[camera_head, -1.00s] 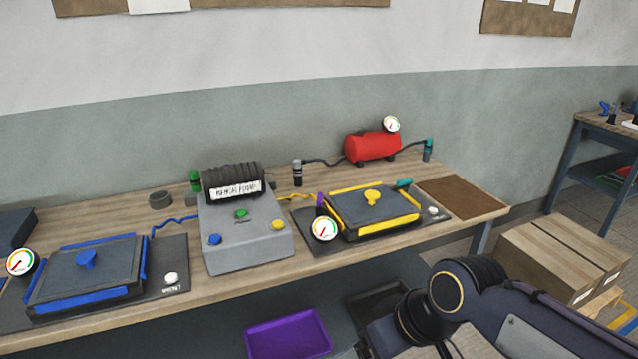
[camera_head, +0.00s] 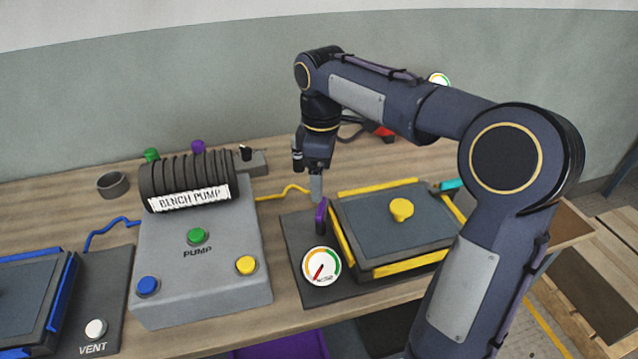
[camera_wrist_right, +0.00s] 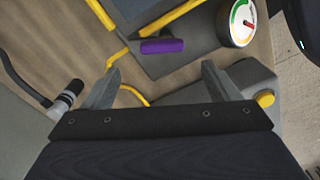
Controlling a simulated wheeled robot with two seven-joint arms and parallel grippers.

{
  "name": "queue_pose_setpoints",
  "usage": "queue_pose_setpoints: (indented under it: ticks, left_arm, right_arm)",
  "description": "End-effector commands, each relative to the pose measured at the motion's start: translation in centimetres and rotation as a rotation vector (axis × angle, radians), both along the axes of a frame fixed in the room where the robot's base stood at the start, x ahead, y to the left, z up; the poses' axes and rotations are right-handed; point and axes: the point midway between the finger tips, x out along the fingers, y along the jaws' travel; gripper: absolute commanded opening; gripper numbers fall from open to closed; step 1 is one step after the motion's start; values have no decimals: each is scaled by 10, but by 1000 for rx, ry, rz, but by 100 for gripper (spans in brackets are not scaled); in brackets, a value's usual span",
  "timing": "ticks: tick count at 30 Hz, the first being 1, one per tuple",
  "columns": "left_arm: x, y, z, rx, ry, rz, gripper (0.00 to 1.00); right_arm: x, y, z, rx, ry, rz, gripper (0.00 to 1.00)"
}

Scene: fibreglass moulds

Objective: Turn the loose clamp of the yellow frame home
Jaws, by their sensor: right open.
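The yellow frame (camera_head: 378,187) lies around a dark mould plate with a yellow knob (camera_head: 401,209) on the bench. A purple clamp lever (camera_head: 321,214) stands at its left corner; in the right wrist view the purple clamp (camera_wrist_right: 162,46) lies ahead, between and beyond the fingertips. A teal clamp (camera_head: 451,184) sits at the frame's far right corner. My right gripper (camera_head: 316,188) points down just behind the purple clamp, apart from it. In the right wrist view the gripper (camera_wrist_right: 160,75) is open and empty. My left gripper is out of view.
A gauge (camera_head: 321,266) stands close in front of the purple clamp. The grey bench pump (camera_head: 200,255) with coloured buttons is to the left, with a yellow hose (camera_head: 283,192) running towards the frame. A blue-framed mould (camera_head: 35,300) is further left. My right arm hides part of the bench.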

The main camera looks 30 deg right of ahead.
Motion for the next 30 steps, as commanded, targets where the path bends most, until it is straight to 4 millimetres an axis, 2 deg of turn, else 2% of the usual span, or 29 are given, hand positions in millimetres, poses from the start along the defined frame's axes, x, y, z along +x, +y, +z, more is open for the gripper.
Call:
queue_pose_setpoints:
  ticks: [12,15,26,30]
  left_arm:
    - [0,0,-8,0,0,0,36]
    - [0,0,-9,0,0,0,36]
    - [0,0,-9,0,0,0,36]
    - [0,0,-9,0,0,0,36]
  right_arm:
    - [-1,0,-60,0,4,-1,82]
    - [-1,0,-70,0,4,-1,82]
    - [-1,0,-76,1,1,-2,82]
    - [-1,0,-76,1,1,-2,65]
